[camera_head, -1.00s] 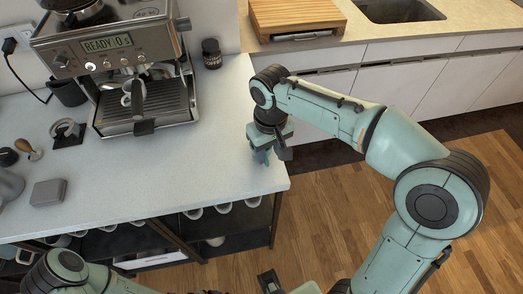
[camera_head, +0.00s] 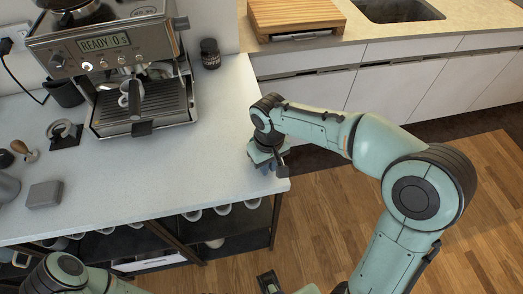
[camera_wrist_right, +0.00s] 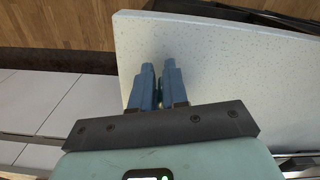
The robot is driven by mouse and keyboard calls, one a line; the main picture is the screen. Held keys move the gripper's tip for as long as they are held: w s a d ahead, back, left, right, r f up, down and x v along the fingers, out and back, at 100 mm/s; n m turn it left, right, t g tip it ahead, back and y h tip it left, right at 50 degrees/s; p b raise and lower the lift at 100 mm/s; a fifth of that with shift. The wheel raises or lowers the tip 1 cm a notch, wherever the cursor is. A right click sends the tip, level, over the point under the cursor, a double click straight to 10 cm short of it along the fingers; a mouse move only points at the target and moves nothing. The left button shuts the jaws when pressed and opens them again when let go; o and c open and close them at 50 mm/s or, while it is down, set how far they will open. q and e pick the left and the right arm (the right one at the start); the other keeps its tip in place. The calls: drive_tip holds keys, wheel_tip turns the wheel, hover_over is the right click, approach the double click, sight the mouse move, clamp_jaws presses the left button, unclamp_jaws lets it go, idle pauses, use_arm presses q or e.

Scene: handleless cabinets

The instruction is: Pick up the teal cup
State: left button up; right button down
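My right gripper (camera_head: 268,168) points down over the front right corner of the white counter (camera_head: 215,120) in the head view. In the right wrist view its two blue fingers (camera_wrist_right: 158,66) are close together above the speckled counter top, with a narrow gap between them. A small greenish sliver shows deep in that gap; I cannot tell what it is. I cannot make out a teal cup for certain in either view. Several pale cups (camera_head: 222,210) stand on the shelf under the counter.
The espresso machine (camera_head: 110,60) stands at the back of the counter, with a dark jar (camera_head: 210,54) to its right. A grey block (camera_head: 45,194) lies at the left. The counter between machine and right gripper is clear. Low white cabinets (camera_head: 400,92) stand behind my right arm.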

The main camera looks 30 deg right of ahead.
idle(0.3)
use_arm(q)
drive_tip(key=r+p, duration=0.1)
drive_tip(key=w+r+p, duration=0.1)
drive_tip(key=r, duration=0.1)
drive_tip(key=w+r+p, duration=0.1)
drive_tip(key=p, duration=0.1)
drive_tip(key=shift+r, duration=0.2)
use_arm(e)
wheel_tip(320, 180, up, 20)
wheel_tip(320, 180, down, 15)
drive_tip(key=b, duration=0.3)
drive_tip(key=shift+f, duration=2.35)
use_arm(q)
drive_tip(key=f, duration=0.1)
drive_tip(key=s+f, duration=0.1)
drive_tip(key=f, duration=0.2)
drive_tip(key=shift+s, duration=0.4)
drive_tip(key=shift+b, duration=0.35)
